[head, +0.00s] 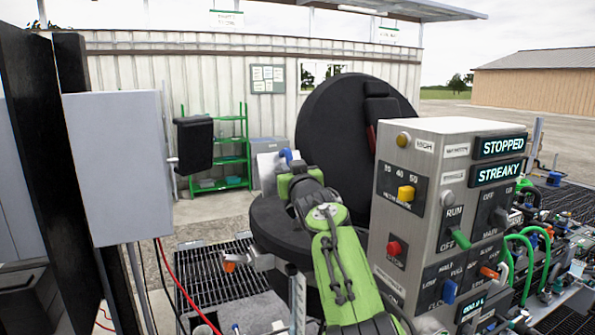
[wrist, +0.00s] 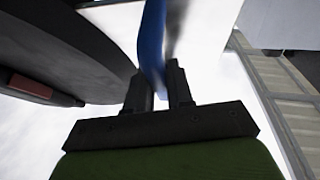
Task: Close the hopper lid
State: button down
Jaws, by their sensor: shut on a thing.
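The hopper lid is most likely the large round black disc (head: 330,110) that stands raised, nearly upright, behind the grey control box. A dark round-edged body with a red piece fills the left of the wrist view and looks like the same lid (wrist: 75,45). A black round rim, likely the hopper (head: 268,222), shows below my arm.
The grey control box (head: 410,210) with knobs and displays reading STOPPED and STREAKY stands close on the right. A grey cabinet (head: 120,165) stands at left. Green shelves (head: 232,150) are behind. Red cables hang near the floor grating (head: 215,275).

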jog(key=shift+w+a+f+g, duration=0.15)
jog(key=shift+w+g, duration=0.1)
jog(key=shift+w, duration=0.1)
jog(key=shift+w+a+f+g, duration=0.1)
jog(key=shift+w+g, duration=0.15)
jog(key=shift+w, duration=0.1)
jog(key=c, duration=1.1)
grip_release()
jog(key=shift+s, duration=0.1)
jog(key=shift+s+b, duration=0.25)
jog(key=shift+b, duration=0.35)
jog(key=b+v, duration=1)
jog(key=v, duration=0.5)
jog(key=shift+b, duration=0.3)
